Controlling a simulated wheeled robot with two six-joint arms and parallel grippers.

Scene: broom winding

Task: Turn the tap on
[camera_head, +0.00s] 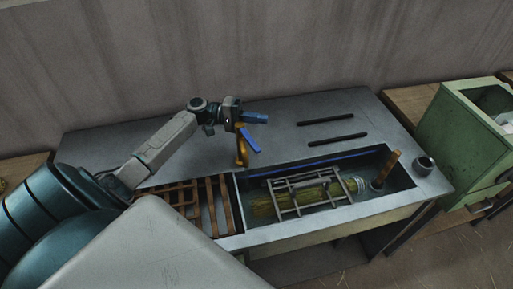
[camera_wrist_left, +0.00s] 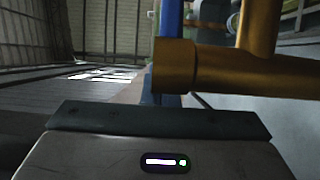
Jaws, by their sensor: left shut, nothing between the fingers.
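The brass-coloured tap (camera_head: 241,152) stands upright at the back left of the sink (camera_head: 231,200). Its thick pipe (camera_wrist_left: 200,66) fills the upper right of the left wrist view, close to the camera. My left gripper (camera_head: 238,114) is at the top of the tap and is shut with nothing between its fingers. Two blue bars show there, one pointing right and one pointing down right; I cannot tell which belongs to the tap. A blue bar (camera_wrist_left: 172,17) also rises behind the pipe in the wrist view. My right gripper is out of view.
The sink holds straw bundles (camera_head: 262,207) under a metal frame (camera_head: 318,187). Two dark bars (camera_head: 332,118) lie on the clear back worktop. A slatted wooden rack (camera_head: 180,196) is left; a green cabinet (camera_head: 459,138) right.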

